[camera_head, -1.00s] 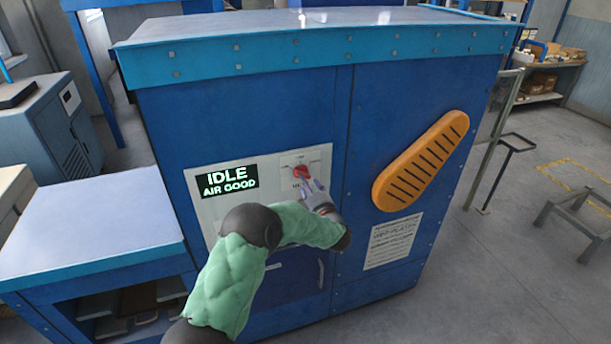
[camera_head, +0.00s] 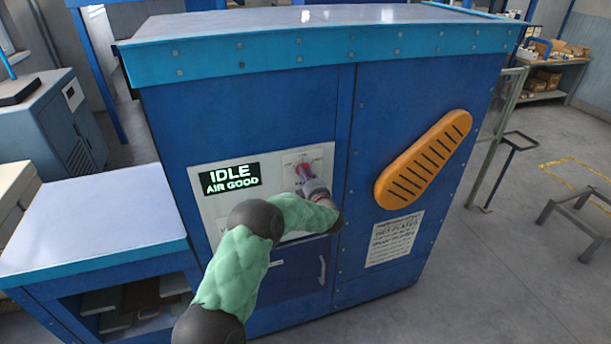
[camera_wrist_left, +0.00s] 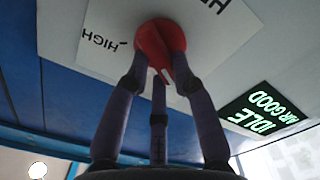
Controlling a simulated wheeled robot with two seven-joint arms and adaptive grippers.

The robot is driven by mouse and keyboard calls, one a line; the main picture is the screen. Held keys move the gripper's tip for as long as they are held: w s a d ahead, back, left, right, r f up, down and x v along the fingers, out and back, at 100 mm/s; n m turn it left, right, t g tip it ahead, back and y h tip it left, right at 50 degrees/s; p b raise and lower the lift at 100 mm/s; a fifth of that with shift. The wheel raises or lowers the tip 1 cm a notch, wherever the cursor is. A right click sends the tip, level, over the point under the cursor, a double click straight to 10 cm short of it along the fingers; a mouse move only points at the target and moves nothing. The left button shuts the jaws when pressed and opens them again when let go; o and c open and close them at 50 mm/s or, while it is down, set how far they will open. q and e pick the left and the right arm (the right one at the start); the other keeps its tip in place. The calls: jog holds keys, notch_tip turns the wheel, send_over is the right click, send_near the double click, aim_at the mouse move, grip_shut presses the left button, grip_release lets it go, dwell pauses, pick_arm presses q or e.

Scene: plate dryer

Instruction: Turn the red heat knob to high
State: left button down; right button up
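The red heat knob (camera_head: 302,172) is on a pale panel (camera_head: 210,210) on the front of the blue dryer. A HIGH label (camera_wrist_left: 98,41) is beside the knob. The knob's exact pointing is partly hidden by the fingers. My right gripper is not in view.
A lit display (camera_head: 230,178) reading IDLE, AIR GOOD is left of the knob. An orange slotted piece (camera_head: 423,160) sticks out to the right, above a white notice (camera_head: 394,239). A handle (camera_head: 322,270) is below my forearm.

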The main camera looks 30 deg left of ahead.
pick_arm(q)
jog(key=shift+m, duration=0.3)
jog(key=m, duration=0.9)
jog(key=shift+w+d+m, duration=0.3)
jog(key=shift+w+m, duration=0.05)
jog(key=shift+m, duration=0.05)
jog(key=shift+w+d+f+m+p, duration=0.15)
jog(key=shift+m+p, duration=0.5)
jog(key=shift+m, duration=1.6)
jog(key=shift+f+m+p, duration=0.15)
jog(key=shift+m+p, duration=0.55)
jog(key=shift+m, duration=1.6)
jog(key=shift+w+d+f+m+p, duration=0.15)
jog(key=shift+m+p, duration=0.5)
jog(key=shift+m, duration=1.6)
